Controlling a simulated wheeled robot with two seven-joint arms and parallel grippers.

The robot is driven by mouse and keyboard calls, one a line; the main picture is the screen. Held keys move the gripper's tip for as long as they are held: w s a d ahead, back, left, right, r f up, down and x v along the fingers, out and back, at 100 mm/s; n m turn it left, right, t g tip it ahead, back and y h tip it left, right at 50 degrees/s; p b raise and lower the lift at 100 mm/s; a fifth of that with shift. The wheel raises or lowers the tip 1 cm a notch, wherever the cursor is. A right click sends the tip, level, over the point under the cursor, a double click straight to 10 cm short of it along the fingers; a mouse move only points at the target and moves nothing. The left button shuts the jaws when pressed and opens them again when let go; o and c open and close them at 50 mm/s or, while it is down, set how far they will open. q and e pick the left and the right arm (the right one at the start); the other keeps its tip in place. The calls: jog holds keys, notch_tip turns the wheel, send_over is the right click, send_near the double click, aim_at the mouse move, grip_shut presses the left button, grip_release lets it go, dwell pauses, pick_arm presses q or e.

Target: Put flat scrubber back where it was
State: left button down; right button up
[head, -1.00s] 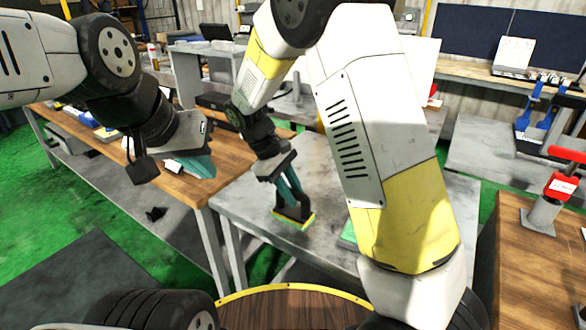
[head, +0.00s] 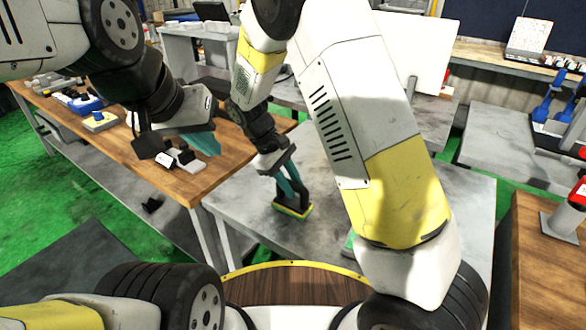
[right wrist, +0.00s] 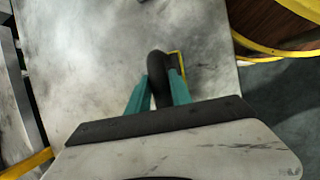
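The flat scrubber (head: 293,210) has a dark upright handle and a flat base with yellow and green edges. It is at the grey metal table (head: 245,225), near its left part. I cannot tell whether its base touches the top. My right gripper (head: 287,184) has its teal fingers on both sides of the handle. The right wrist view shows the black curved handle (right wrist: 158,68) between the fingers and a yellow edge beyond it; the rest of the base is hidden. My left gripper (head: 203,143) hangs over the wooden bench, seen from the side, with its opening unclear.
A green item (head: 349,242) on the grey table is mostly hidden by my right arm. The wooden bench (head: 180,184) at left carries several small items. A red-topped stand (head: 562,226) is at the right. The grey top between scrubber and right arm is clear.

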jog(key=o, duration=0.3)
jog(key=shift+r, duration=0.1)
jog(key=s+v, duration=0.1)
jog(key=v, duration=1.1)
jog(key=s+d+r+m+t+y, duration=0.2)
jog(key=s+d+r+m+y, duration=0.3)
jog(key=d+r, duration=0.55)
jog(key=shift+s+d+r+m+t+y, duration=0.3)
jog(key=shift+s+d+m+t, duration=0.55)
jog(key=shift+s+d, duration=0.8)
jog(key=shift+s+d+r+m+t+y, duration=0.2)
jog(key=shift+s+d+m+t+y, duration=0.25)
jog(key=shift+s+d+m+t, duration=1.05)
jog(key=shift+s+d+r+m+t+y, duration=0.1)
jog(key=shift+s+d+r+m+y, duration=0.2)
jog(key=shift+s+d, duration=1.45)
jog(key=shift+s+a, duration=0.45)
jog(key=shift+a, duration=0.05)
